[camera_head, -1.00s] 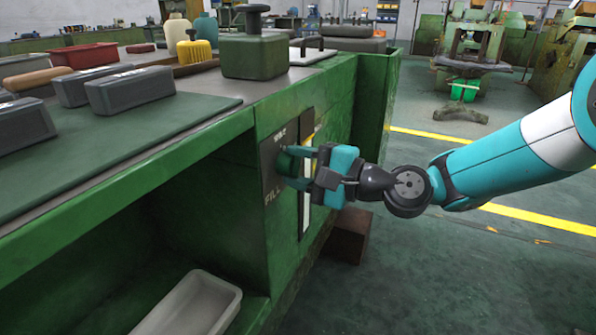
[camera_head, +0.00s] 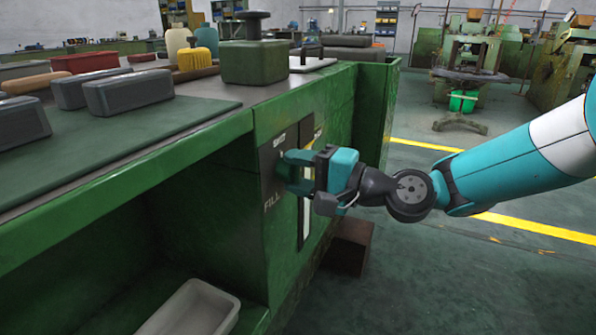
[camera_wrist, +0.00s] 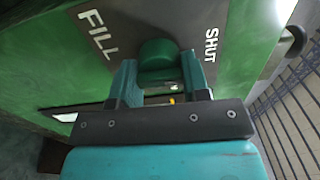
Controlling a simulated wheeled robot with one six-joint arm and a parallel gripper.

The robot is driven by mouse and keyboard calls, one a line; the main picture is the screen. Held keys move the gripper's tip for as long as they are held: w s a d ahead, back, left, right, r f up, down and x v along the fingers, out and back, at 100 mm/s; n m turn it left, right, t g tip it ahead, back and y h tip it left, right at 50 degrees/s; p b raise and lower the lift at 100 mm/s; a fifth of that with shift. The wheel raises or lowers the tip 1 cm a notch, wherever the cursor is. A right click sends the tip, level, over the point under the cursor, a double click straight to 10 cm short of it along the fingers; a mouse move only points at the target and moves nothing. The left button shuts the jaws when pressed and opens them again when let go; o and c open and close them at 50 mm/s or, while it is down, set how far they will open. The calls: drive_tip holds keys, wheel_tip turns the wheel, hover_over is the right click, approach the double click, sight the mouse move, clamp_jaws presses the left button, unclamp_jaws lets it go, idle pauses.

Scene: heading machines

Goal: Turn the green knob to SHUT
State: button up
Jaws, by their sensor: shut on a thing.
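The green knob (camera_wrist: 158,53) sits on a dark plate on the green cabinet's front. In the wrist view the plate has the word FILL (camera_wrist: 98,35) on the left and SHUT (camera_wrist: 210,44) on the right. My gripper (camera_wrist: 158,78) is shut on the knob, one finger on each side of it. In the head view my gripper (camera_head: 292,172) reaches the plate (camera_head: 270,190) from the right, and its fingers hide most of the knob. I cannot make out a pointer mark on the knob.
A pale vertical strip (camera_head: 305,210) is beside the plate. A grey-white tray (camera_head: 190,310) stands in the open bay below left. The bench top holds grey boxes (camera_head: 128,92) and a green box with a black handle (camera_head: 254,62).

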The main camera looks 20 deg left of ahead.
drive_tip(key=o, duration=0.9)
drive_tip(key=d+b, duration=0.2)
drive_tip(key=d, duration=0.3)
drive_tip(key=s+d+b, duration=0.1)
drive_tip(key=d+b, duration=0.2)
drive_tip(key=d, duration=0.3)
drive_tip(key=d+b, duration=0.2)
drive_tip(key=d, duration=0.4)
drive_tip(key=shift+s+d, duration=0.2)
